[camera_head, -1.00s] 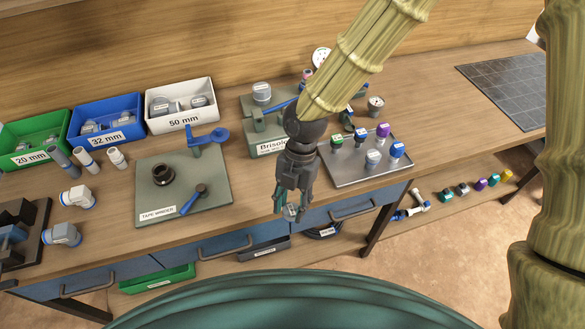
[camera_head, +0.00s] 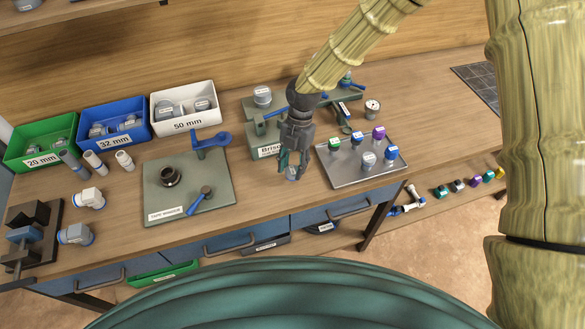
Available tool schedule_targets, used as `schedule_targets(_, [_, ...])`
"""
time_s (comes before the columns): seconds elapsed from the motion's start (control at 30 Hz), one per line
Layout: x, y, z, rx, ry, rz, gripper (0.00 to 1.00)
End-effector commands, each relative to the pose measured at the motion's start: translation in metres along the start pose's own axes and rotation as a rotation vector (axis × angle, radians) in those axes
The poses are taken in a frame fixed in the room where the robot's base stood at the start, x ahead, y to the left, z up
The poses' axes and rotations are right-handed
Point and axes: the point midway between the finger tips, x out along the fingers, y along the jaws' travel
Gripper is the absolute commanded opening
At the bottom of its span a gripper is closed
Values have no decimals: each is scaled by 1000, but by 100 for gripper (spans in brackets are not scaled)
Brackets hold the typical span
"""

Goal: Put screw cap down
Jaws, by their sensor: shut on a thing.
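My gripper (camera_head: 292,175) points down near the bench's front edge, between the tape winder board and the metal tray. It is shut on a small grey screw cap (camera_head: 292,174), which shows between the fingertips. Whether the cap touches the bench or hangs above it I cannot tell. The metal tray (camera_head: 345,182) is just right of the gripper. It carries several caps, among them a green one (camera_head: 334,143), a purple one (camera_head: 379,132), a blue one (camera_head: 391,153) and a grey one (camera_head: 368,159).
The tape winder board (camera_head: 215,205) lies left of the gripper. A green block fixture (camera_head: 262,148) stands behind it, partly hidden. Green (camera_head: 38,160), blue (camera_head: 112,132) and white (camera_head: 186,123) bins stand at the back left. A gauge (camera_head: 372,107) stands behind the tray.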

Motion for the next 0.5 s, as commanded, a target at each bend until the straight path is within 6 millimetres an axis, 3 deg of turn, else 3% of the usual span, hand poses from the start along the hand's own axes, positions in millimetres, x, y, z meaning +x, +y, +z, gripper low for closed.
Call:
schedule_targets(0.3, [26,0,7,0,1,-1,14])
schedule_targets(0.5, [28,0,8,0,0,0,14])
